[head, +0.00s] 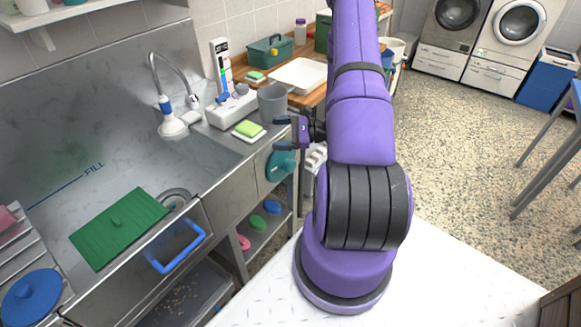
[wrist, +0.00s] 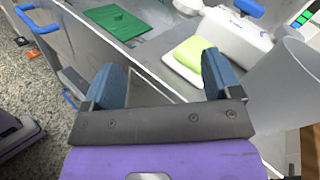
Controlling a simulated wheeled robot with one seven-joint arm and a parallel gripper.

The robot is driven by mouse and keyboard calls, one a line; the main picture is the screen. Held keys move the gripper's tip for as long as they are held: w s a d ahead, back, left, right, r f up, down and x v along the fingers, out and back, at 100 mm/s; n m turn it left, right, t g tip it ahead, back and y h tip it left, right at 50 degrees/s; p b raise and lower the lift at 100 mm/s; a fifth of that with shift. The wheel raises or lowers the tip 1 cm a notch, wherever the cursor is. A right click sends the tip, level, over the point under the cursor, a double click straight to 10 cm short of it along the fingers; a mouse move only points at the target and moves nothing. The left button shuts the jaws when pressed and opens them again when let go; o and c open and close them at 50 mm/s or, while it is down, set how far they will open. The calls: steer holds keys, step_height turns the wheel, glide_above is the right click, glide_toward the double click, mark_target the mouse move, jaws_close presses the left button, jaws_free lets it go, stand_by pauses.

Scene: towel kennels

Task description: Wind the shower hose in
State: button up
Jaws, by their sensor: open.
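A white shower head with a blue band (head: 167,113) stands at the sink's back edge, with a grey hose (head: 158,66) arching above it. A teal round disc (head: 281,164), which could be a reel or knob, is on the front of the steel unit at its right end. My gripper (head: 284,133) is open and empty, in front of the unit and just above the disc in the picture. In the wrist view its blue fingertips (wrist: 163,82) are apart with nothing between them. The disc does not show in the wrist view.
A grey cup (head: 272,103) and a green sponge on a white dish (head: 249,129) stand on the counter close to my gripper. A green board (head: 118,227) lies in the sink. A blue handle (head: 176,248) juts from the sink front. The floor at right is mostly clear.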

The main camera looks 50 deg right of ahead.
steer(key=s+d+f+m+t+h, duration=0.4)
steer(key=f+m+h, duration=0.1)
steer(key=f, duration=0.4)
steer(key=m+t+h, duration=0.1)
steer(key=m+h, duration=0.4)
steer(key=h, duration=0.1)
glide_toward(293, 168)
steer(key=w, duration=1.1)
steer(key=shift+w+a+r, duration=0.1)
steer(key=shift+a, duration=0.1)
steer(key=c, duration=1.3)
steer(key=shift+o, duration=0.2)
steer(key=shift+m, duration=0.3)
